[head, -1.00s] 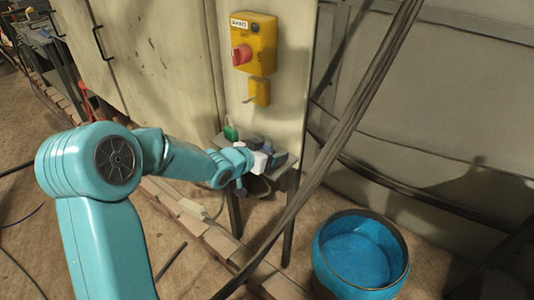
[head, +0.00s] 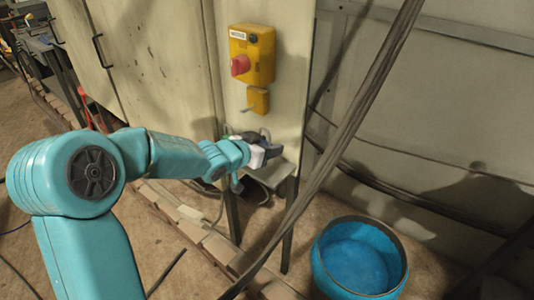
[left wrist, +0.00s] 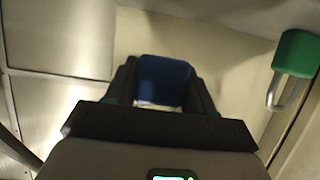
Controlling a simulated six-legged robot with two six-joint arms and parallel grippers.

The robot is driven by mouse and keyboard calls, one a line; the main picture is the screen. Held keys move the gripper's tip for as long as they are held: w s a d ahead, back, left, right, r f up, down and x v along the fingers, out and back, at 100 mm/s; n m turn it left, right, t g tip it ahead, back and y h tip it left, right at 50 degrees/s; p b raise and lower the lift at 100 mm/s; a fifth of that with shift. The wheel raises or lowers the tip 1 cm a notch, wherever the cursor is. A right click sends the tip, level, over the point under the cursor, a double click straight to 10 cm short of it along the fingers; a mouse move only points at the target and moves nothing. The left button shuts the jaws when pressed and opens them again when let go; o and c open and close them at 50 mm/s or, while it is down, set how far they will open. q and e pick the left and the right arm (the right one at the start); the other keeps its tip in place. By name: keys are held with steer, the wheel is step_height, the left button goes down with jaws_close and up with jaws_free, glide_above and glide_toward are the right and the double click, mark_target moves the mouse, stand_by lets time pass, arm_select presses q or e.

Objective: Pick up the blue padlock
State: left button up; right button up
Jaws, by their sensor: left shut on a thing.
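The blue padlock (left wrist: 163,80) is between the two dark fingers of my left gripper (left wrist: 163,92) in the left wrist view. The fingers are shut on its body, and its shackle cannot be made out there. In the head view my left gripper (head: 270,150) is just above the small stand (head: 280,171), in front of the pale cabinet. The padlock cannot be made out clearly in that view. A green padlock (left wrist: 297,53) with a metal shackle shows at the right of the left wrist view, apart from the fingers. My right gripper is not in view.
A yellow switch box (head: 263,55) with a red knob (head: 240,65) is on the cabinet above the gripper. A thick dark cable or pole (head: 352,110) slants across just right of the stand. A blue bucket (head: 358,265) stands on the floor at lower right.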

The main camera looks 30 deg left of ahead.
arm_select(q)
step_height(320, 180, up, 2)
steer(key=shift+r+p, duration=0.15)
steer(key=shift+p, duration=0.15)
steer(key=s+a+r+p, duration=0.1)
steer(key=s+p, duration=0.2)
steer(key=s, duration=1.6)
steer(key=shift+s+a+r, duration=0.3)
steer(key=shift+r, duration=0.05)
